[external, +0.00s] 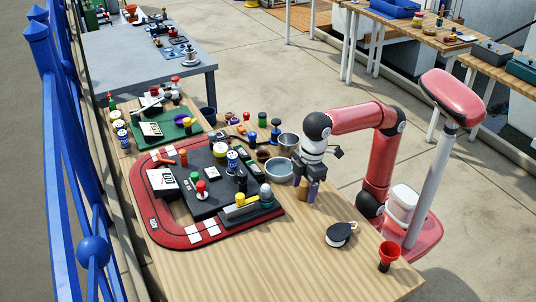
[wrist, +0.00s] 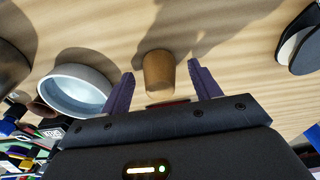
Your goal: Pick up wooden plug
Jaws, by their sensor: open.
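The wooden plug (wrist: 159,72) is a small brown tapered cylinder. In the wrist view it lies between the two dark fingers of my gripper (wrist: 161,92), with visible room on both sides. My gripper is open and empty. In the external view my gripper (external: 309,188) hangs low over the right part of the wooden table, and part of the brown plug (external: 302,191) shows beside the fingers. The rest of the plug is hidden behind them. I cannot tell how far the fingertips are above the tabletop.
A pale blue-grey bowl (external: 278,169) stands just left of my gripper, with a metal bowl (external: 288,142) behind it. The front of the table is clear.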

